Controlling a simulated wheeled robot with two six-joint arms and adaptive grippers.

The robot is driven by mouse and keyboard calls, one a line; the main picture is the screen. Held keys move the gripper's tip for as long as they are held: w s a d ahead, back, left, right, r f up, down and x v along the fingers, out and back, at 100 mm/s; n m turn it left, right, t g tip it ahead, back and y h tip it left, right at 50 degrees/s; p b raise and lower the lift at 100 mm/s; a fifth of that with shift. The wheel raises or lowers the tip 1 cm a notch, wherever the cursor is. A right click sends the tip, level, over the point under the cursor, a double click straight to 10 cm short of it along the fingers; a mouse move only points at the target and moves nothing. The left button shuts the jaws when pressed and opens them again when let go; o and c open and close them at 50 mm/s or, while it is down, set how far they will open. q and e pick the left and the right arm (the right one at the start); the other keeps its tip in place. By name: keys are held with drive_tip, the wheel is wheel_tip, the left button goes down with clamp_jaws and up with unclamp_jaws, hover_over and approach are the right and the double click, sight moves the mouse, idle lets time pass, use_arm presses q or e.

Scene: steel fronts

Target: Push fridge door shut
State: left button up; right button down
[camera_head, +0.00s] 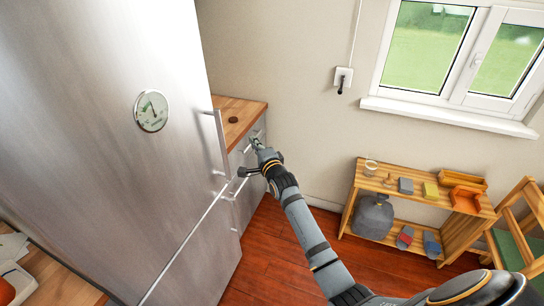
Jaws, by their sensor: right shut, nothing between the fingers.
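The tall brushed-steel fridge fills the left of the head view, with an upper fridge door (120,60) that carries a round dial. A vertical bar handle (220,140) is near the door's right edge. A seam separates the upper door from the lower front. I cannot tell how far the door stands open. My right gripper (254,141) is shut and empty, just right of the handle, in front of the counter drawers. Whether it touches the door is not clear. My left gripper is not in view.
A wooden-topped counter (238,112) with drawers stands beyond the fridge. A low wooden shelf (402,246) with small items and a wooden chair (533,205) are at the right. The red-brown floor (270,250) between is clear. Another wooden surface (62,285) is at lower left.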

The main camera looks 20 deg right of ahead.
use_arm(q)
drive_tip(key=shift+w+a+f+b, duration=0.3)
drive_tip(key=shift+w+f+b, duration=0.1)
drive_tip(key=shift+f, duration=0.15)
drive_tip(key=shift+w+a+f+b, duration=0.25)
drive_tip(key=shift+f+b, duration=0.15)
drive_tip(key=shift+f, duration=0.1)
use_arm(e)
drive_tip(key=s, duration=0.6)
drive_tip(key=shift+f, duration=0.15)
drive_tip(key=shift+s+d, duration=0.2)
